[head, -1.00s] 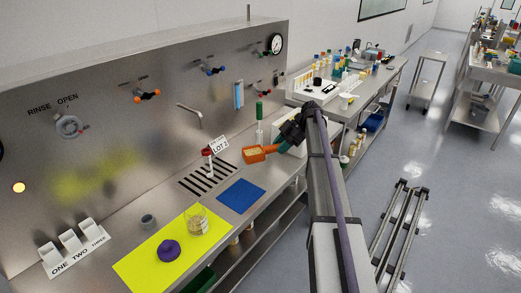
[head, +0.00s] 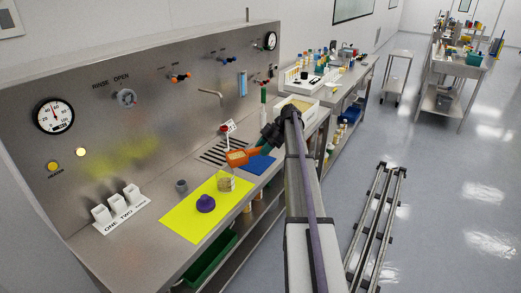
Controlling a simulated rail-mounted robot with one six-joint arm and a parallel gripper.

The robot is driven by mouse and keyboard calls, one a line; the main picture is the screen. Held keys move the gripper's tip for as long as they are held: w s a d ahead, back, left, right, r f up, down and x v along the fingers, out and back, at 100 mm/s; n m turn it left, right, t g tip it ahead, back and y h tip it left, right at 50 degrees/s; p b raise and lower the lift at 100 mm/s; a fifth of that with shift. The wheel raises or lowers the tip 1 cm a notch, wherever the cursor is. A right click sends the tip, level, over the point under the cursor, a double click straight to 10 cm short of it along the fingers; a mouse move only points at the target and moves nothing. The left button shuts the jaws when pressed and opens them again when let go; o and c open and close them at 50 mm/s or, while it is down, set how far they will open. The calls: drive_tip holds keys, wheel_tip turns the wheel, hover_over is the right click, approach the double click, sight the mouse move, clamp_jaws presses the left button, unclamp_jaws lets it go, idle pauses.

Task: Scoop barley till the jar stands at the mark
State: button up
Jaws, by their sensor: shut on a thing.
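My gripper (head: 267,139) is shut on the teal handle of an orange scoop (head: 238,157). The scoop is held above the bench, with tan barley showing in its bowl. A clear jar (head: 226,184) with tan barley in its lower part stands upright on the yellow mat (head: 190,227). The scoop appears just above and to the right of the jar in the picture, apart from it. The mark on the jar is too small to make out. A white bin (head: 311,107) with tan contents stands behind my gripper, partly hidden by my arm.
A purple lid-like piece (head: 205,204) lies on the yellow mat. A grey cup (head: 181,185) stands behind the mat. A blue mat (head: 262,165), a red-topped item (head: 224,129) with a label and a green-handled tool (head: 263,95) are near the scoop.

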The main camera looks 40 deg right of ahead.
sight(255, 149)
drive_tip(key=shift+a+r+h+p, duration=0.2)
drive_tip(key=shift+r+h+p, duration=0.2)
drive_tip(key=shift+r+p, duration=0.6)
drive_tip(key=r+h+p, duration=0.1)
drive_tip(key=r+p, duration=0.1)
drive_tip(key=p, duration=0.1)
drive_tip(key=a+r+h+p, duration=0.1)
drive_tip(key=h+p, duration=0.1)
drive_tip(key=p, duration=0.2)
drive_tip(key=shift+a+r+g, duration=0.1)
drive_tip(key=shift+r+g, duration=0.2)
drive_tip(key=shift+r, duration=0.05)
drive_tip(key=shift+a+r+h, duration=0.1)
drive_tip(key=shift+h, duration=0.2)
drive_tip(key=shift+w, duration=0.1)
drive_tip(key=shift+a+r+h+p, duration=0.4)
drive_tip(key=shift+r+h+p, duration=0.3)
drive_tip(key=shift+p, duration=0.5)
drive_tip(key=shift+a, duration=0.15)
drive_tip(key=shift+w+a+r+h+p, duration=0.1)
drive_tip(key=shift+a+r+h+p, duration=0.05)
drive_tip(key=shift+a+h+p, duration=0.2)
drive_tip(key=shift+a+h, duration=0.2)
drive_tip(key=shift+h, duration=0.25)
